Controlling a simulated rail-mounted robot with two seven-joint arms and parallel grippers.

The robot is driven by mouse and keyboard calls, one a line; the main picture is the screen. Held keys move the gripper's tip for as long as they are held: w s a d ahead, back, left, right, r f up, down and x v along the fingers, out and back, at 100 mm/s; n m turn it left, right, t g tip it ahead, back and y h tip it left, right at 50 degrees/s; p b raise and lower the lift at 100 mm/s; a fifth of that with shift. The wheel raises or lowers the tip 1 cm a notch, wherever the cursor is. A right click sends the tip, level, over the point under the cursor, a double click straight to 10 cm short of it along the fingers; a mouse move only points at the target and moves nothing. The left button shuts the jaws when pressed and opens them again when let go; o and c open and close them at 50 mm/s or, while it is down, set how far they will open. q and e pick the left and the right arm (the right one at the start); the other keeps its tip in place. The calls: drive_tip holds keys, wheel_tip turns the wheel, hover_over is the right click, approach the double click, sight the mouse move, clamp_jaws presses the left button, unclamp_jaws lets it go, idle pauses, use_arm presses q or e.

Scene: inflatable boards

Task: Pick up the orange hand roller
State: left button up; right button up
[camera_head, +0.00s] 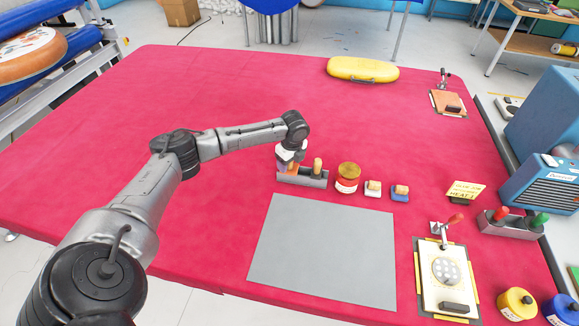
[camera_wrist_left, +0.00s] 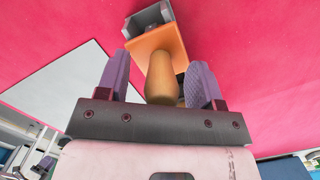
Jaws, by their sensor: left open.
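The orange hand roller (camera_wrist_left: 155,42) shows in the left wrist view as an orange body with a light wooden handle. In the head view it is mostly hidden by my gripper at a grey tool holder (camera_head: 302,179) on the red table. My left gripper (camera_head: 290,156) is just above the left part of that holder. In the left wrist view my left gripper (camera_wrist_left: 160,78) is open, its two purple fingers on either side of the wooden handle. I cannot tell whether either finger touches it. My right gripper is not in view.
Another wooden handle (camera_head: 318,165) stands in the holder close to my gripper. A grey sheet (camera_head: 325,250) lies in front. The red tabletop (camera_head: 200,90) is clear at back left.

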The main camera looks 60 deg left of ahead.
use_arm(q)
drive_tip(key=c, duration=1.1)
drive_tip(key=shift+r, duration=0.1)
wheel_tip(320, 180, up, 10)
drive_tip(key=shift+f+p, duration=0.1)
drive_tip(key=shift+p, duration=0.95)
